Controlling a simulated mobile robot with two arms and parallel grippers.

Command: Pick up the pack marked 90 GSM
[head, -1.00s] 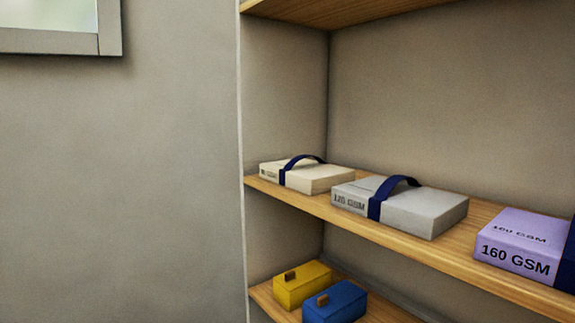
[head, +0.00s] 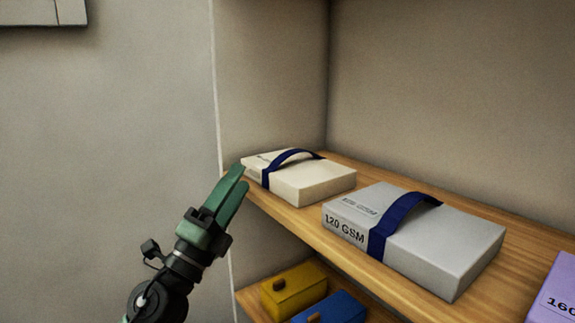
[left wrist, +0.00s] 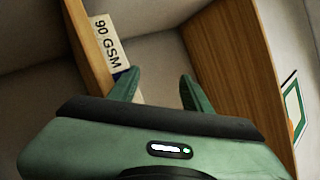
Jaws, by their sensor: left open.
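The cream pack (head: 308,183) with a dark blue strap lies flat at the left end of the upper shelf in the head view. Its marking is too small to read there, but the left wrist view shows a cream pack face (left wrist: 109,43) reading 90 GSM. My left gripper (head: 237,186) is open and empty at the shelf's left front edge, just in front of the pack and partly over its near left corner in the picture. In the left wrist view its two fingers (left wrist: 157,88) are apart, with the pack beyond the left finger. My right gripper is not in view.
A grey pack marked 120 GSM (head: 455,245) lies to the right on the same wooden shelf (head: 305,230), and a purple pack (head: 556,295) shows farther right. Yellow (head: 293,290) and blue (head: 335,308) boxes stand on the shelf below. A side wall (head: 270,90) bounds the left.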

